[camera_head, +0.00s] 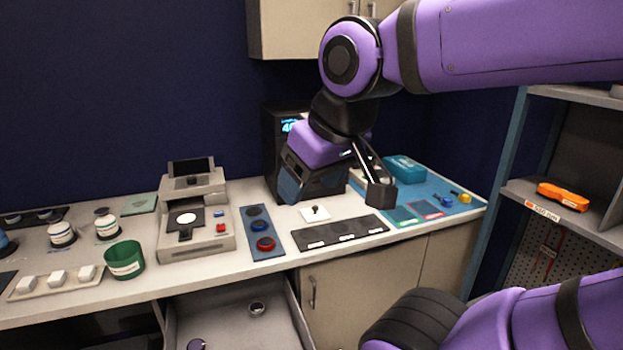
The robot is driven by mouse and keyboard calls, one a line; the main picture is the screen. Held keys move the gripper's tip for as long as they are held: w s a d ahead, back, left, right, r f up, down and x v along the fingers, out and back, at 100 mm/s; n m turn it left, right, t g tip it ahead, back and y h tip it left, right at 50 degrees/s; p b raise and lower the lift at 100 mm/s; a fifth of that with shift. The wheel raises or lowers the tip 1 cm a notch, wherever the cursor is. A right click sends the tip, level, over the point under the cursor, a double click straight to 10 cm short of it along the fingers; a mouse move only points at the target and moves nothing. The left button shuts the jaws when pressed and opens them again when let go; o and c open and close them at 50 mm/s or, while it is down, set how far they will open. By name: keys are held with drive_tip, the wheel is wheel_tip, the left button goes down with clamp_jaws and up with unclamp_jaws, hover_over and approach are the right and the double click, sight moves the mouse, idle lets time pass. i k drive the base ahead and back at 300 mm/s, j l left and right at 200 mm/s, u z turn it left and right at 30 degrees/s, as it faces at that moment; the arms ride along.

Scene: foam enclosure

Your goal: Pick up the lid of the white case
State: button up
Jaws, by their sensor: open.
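A small flat white square piece with a dark knob (315,213) lies on the counter. It looks like a lid, but I cannot tell for sure that it belongs to the white case. No white case stands out clearly; part of the counter behind my gripper is hidden. My gripper (335,192) is open above the counter, above and slightly right of the white piece in the picture. Its right finger shows as a dark block. I see nothing held between the fingers, and the white piece appears apart from them.
A black label strip (340,232) lies in front, and a blue panel with round buttons (262,235) lies left. A grey device (193,222) and green cup (124,259) stand further left. A black machine with a screen (285,125) is behind. A blue mat (452,190) is right; an open drawer (235,325) is below.

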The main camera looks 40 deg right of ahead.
sight(315, 213)
drive_tip(key=j+z, duration=0.4)
drive_tip(key=j, duration=0.2)
drive_tip(key=j+z, duration=0.35)
drive_tip(key=j, duration=0.3)
